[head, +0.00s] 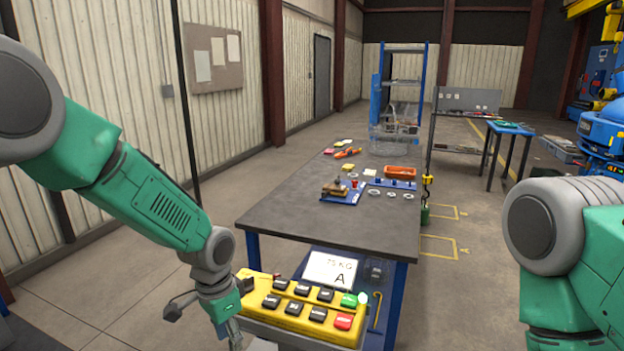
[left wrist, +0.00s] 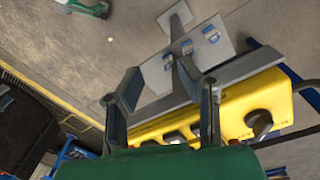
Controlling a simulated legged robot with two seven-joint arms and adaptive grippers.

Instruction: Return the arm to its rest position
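My left arm (head: 150,200) reaches in from the left, bent downward. Its gripper (head: 204,326) hangs low at the left end of a yellow button box (head: 300,332). In the left wrist view the two fingers of my left gripper (left wrist: 170,85) stand apart with nothing held between them. The yellow box (left wrist: 235,105) lies beyond the fingers there; I cannot tell whether they touch it. Of my right arm (head: 570,250), only the upper part shows at the right edge; its gripper is out of view.
The button box has several black buttons, a green one (head: 349,300) and a red one (head: 343,321). A white card (head: 330,269) stands behind it. A dark workbench (head: 290,215) with small parts lies ahead.

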